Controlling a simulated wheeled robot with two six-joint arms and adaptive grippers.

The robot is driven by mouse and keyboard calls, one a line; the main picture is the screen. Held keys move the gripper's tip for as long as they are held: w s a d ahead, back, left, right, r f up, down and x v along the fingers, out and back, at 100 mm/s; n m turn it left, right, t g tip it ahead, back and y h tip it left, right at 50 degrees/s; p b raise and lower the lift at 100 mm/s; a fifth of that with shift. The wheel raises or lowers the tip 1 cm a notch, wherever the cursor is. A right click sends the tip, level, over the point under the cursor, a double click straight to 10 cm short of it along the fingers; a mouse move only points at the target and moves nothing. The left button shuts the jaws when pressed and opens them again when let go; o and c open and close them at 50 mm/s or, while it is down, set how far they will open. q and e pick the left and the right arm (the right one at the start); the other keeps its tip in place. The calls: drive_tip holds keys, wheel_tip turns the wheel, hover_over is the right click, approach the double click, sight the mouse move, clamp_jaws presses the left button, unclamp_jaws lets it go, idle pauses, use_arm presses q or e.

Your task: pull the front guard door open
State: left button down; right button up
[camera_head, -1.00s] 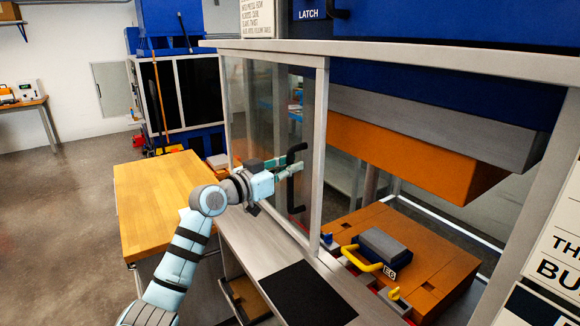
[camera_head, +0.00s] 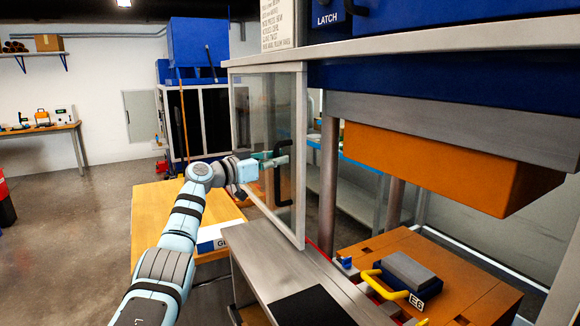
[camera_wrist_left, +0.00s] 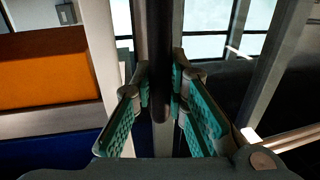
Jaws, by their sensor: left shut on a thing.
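The front guard door (camera_head: 258,118) is a clear panel in a grey metal frame, standing at the left of the press in the head view. A black upright handle (camera_head: 283,185) is on it near its right edge. My left gripper (camera_head: 277,162) is shut around the handle's bar. In the left wrist view the dark handle bar (camera_wrist_left: 161,45) runs between the teal-padded fingers of the left gripper (camera_wrist_left: 161,85). To the right of the door's edge the press front is open to view. My right gripper is not in view.
An orange press block (camera_head: 440,165) hangs above an orange lower block (camera_head: 460,270) bearing a grey mould with a yellow handle (camera_head: 385,284). A grey bench (camera_head: 275,265) lies below the door. A wooden table (camera_head: 155,215) stands left, with clear floor beyond.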

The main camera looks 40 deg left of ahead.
use_arm(q)
drive_tip(key=shift+s+d, duration=0.1)
drive_tip(key=shift+d, duration=0.15)
drive_tip(key=c, duration=1.6)
unclamp_jaws()
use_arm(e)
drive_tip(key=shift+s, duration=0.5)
use_arm(q)
drive_tip(key=shift+o, duration=0.2)
drive_tip(key=s+a, duration=0.1)
drive_tip(key=s, duration=0.6)
drive_tip(key=shift+s+a, duration=0.15)
drive_tip(key=shift+a, duration=0.05)
drive_tip(key=shift+f, duration=0.1)
